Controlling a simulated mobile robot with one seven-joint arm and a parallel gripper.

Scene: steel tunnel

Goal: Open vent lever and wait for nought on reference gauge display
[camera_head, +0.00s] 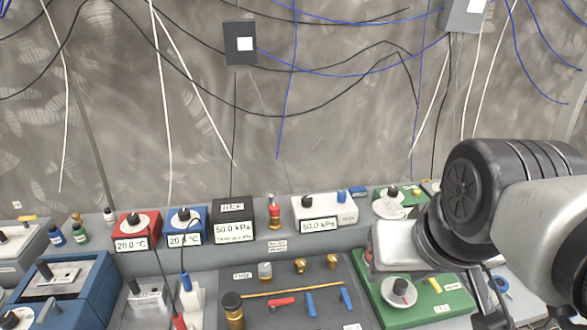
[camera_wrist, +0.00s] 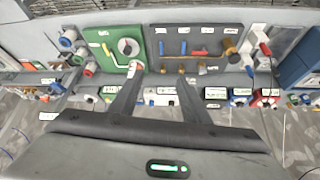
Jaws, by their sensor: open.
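The dark panel (camera_head: 340,275) carries a red lever (camera_head: 281,301), a blue lever (camera_head: 309,303) and another blue lever (camera_head: 347,299), beside brass fittings and a yellow line. Their labels are too small to read, so I cannot tell which is the vent lever. A black gauge box (camera_head: 232,211) and a white gauge box (camera_head: 325,208) both display 50.0 kPa; which is the reference is unclear. In the wrist view, the panel (camera_wrist: 218,33) appears upside down beyond my gripper (camera_wrist: 158,72). Its two fingers are apart and empty, clear of the levers as far as I can see.
A green panel (camera_head: 440,305) with a round knob (camera_head: 399,290) lies right of the dark panel, under my arm. Red (camera_head: 137,229) and blue (camera_head: 186,225) temperature boxes stand left. A blue tray (camera_head: 90,285) is farther left. Cables hang along the back wall.

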